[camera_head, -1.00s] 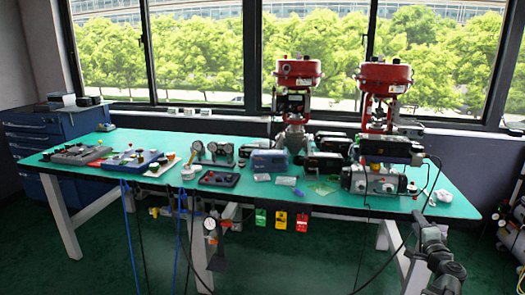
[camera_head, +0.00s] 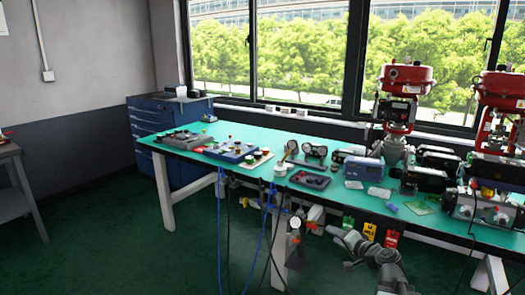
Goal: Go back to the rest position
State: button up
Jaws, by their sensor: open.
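My gripper (camera_head: 338,247) is at the lower right of the head view, at the end of my grey arm (camera_head: 388,272). It is open, in front of the workbench's front edge and lower than the green top. I see nothing held in it. The fingers are small and dark against the green floor, so their detail is hard to make out. The workbench (camera_head: 225,133) carries the valves and tools and stands apart from my gripper.
Two red-topped valves (camera_head: 405,78) stand at the right of the bench. A blue drawer cabinet (camera_head: 150,117) stands behind its left end. Cables (camera_head: 270,235) and coloured tags (camera_head: 370,231) hang at the front edge. The green floor (camera_head: 110,235) at left is clear.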

jog(key=s+a+f+n+g, duration=0.2)
jog(key=a+f+g, duration=0.15)
jog(key=a, duration=0.35)
jog(key=s+a+f+n+g+y, duration=0.1)
jog(key=s+a+f+n+g, duration=0.2)
jog(key=a, duration=0.4)
jog(key=s+a+f+n+g, duration=0.1)
jog(key=a+f+n, duration=0.1)
jog(key=a+f, duration=0.35)
jog(key=s+d+f+n+g+h, duration=0.1)
jog(key=s+d+f+g+h, duration=0.15)
jog(key=s, duration=0.25)
jog(key=s+d+f+n+g+h, duration=0.1)
jog(key=s+d+f+g+h, duration=0.15)
jog(key=s, duration=0.25)
notch_tip(320, 180, up, 27)
jog(key=s+g+p, duration=0.1)
jog(key=p, duration=2.6)
jog(key=shift+s+d+r+m+h, duration=0.2)
jog(key=shift+s+d+m+h, duration=0.15)
jog(key=shift+d+m+h, duration=0.1)
jog(key=shift+d, duration=0.15)
